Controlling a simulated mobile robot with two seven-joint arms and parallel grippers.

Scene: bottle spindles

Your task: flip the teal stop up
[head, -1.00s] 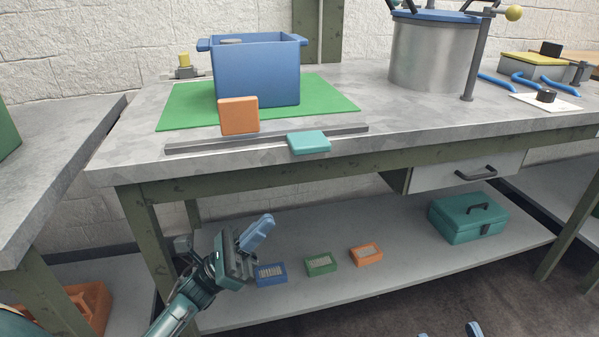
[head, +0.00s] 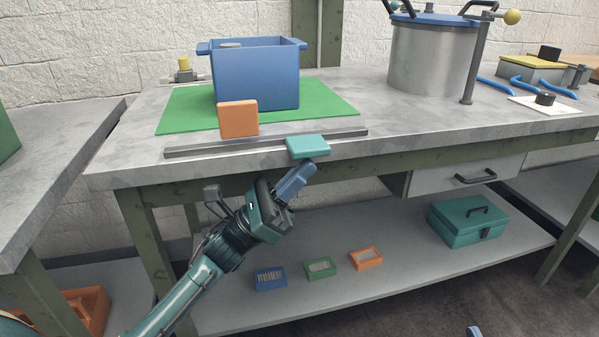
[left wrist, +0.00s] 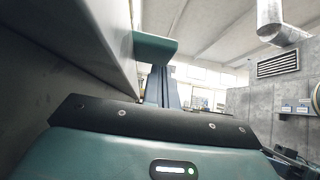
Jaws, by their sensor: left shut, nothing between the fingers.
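The teal stop (head: 308,147) hangs flat over the front edge of the bench, on the grey rail (head: 190,149). The orange stop (head: 238,119) stands upright on the same rail, to its left. My left gripper (head: 306,171) is shut and empty, just below the teal stop and pointing up at it. I cannot tell whether they touch. In the left wrist view the teal stop (left wrist: 155,48) juts out from the bench edge above the shut fingers (left wrist: 160,88). A blue fingertip of my right gripper (head: 473,331) shows at the bottom edge; its jaw state cannot be seen.
A blue bin (head: 257,80) stands on a green mat (head: 335,95) behind the rail. A drawer (head: 467,174) is to the right under the bench top (head: 400,120). The lower shelf (head: 330,285) holds small trays and a teal toolbox (head: 466,222).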

